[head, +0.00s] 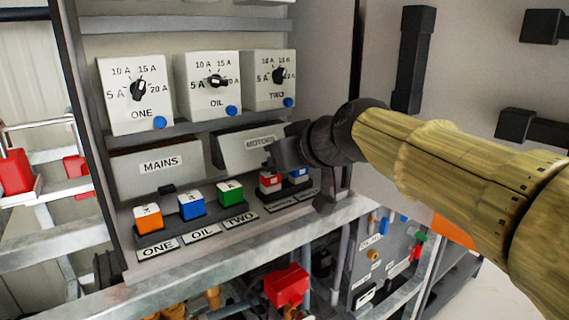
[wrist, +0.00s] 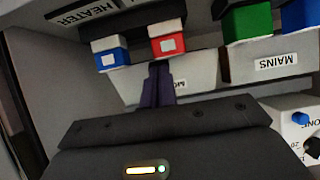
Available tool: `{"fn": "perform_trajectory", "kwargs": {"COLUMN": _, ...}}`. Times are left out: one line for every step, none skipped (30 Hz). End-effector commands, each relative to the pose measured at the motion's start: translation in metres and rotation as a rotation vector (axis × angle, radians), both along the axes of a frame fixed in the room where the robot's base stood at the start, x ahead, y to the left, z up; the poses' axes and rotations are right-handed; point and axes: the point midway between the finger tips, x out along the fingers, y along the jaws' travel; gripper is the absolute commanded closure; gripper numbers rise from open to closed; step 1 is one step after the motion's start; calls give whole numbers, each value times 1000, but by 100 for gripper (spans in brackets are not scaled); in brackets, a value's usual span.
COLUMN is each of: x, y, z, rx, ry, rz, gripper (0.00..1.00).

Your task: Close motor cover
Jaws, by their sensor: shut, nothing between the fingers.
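The motor cover (head: 232,151) is a light grey flap labelled MOTORS, right of the MAINS cover in the head view. It looks tilted differently from the MAINS cover, with a dark gap at its left edge. In the wrist view the motor cover (wrist: 195,80) lies behind my fingers, its label partly hidden. My gripper (head: 275,157) is shut and empty at the cover's right part. In the wrist view my gripper (wrist: 159,72) overlaps the cover's face. I cannot tell whether the fingertips touch it.
The MAINS cover (head: 155,172) is to the left. Dial boxes ONE (head: 127,112), OIL (head: 208,100) and TWO (head: 262,92) are above. Orange (head: 148,220), blue (head: 191,206) and green (head: 230,193) buttons and a red one (head: 270,182) are below. A cabinet side panel stands right.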

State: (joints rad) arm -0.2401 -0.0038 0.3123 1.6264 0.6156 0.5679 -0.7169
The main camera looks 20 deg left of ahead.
Motion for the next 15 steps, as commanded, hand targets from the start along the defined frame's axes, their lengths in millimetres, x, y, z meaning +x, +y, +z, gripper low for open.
{"fn": "perform_trajectory", "kwargs": {"x": 0, "y": 0, "z": 0, "rx": 1, "ry": -1, "rz": 0, "gripper": 100}}
{"fn": "perform_trajectory", "kwargs": {"x": 0, "y": 0, "z": 0, "rx": 1, "ry": -1, "rz": 0, "gripper": 100}}
{"fn": "perform_trajectory", "kwargs": {"x": 0, "y": 0, "z": 1, "rx": 0, "ry": 0, "rz": 0, "gripper": 100}}
{"fn": "perform_trajectory", "kwargs": {"x": 0, "y": 0, "z": 1, "rx": 0, "ry": 0, "rz": 0, "gripper": 100}}
{"fn": "perform_trajectory", "kwargs": {"x": 0, "y": 0, "z": 0, "rx": 0, "ry": 0, "rz": 0, "gripper": 100}}
{"fn": "perform_trajectory", "kwargs": {"x": 0, "y": 0, "z": 0, "rx": 0, "ry": 0, "rz": 0, "gripper": 100}}
{"fn": "perform_trajectory", "kwargs": {"x": 0, "y": 0, "z": 0, "rx": 0, "ry": 0, "rz": 0, "gripper": 100}}
{"fn": "perform_trajectory", "kwargs": {"x": 0, "y": 0, "z": 0, "rx": 0, "ry": 0, "rz": 0, "gripper": 100}}
{"fn": "perform_trajectory", "kwargs": {"x": 0, "y": 0, "z": 0, "rx": 0, "ry": 0, "rz": 0, "gripper": 100}}
{"fn": "perform_trajectory", "kwargs": {"x": 0, "y": 0, "z": 1, "rx": 0, "ry": 0, "rz": 0, "gripper": 100}}
{"fn": "perform_trajectory", "kwargs": {"x": 0, "y": 0, "z": 1, "rx": 0, "ry": 0, "rz": 0, "gripper": 100}}
{"fn": "perform_trajectory", "kwargs": {"x": 0, "y": 0, "z": 2, "rx": 0, "ry": 0, "rz": 0, "gripper": 100}}
{"fn": "perform_trajectory", "kwargs": {"x": 0, "y": 0, "z": 3, "rx": 0, "ry": 0, "rz": 0, "gripper": 100}}
{"fn": "perform_trajectory", "kwargs": {"x": 0, "y": 0, "z": 4, "rx": -1, "ry": -1, "rz": 0, "gripper": 100}}
{"fn": "perform_trajectory", "kwargs": {"x": 0, "y": 0, "z": 6, "rx": -1, "ry": -1, "rz": 0, "gripper": 100}}
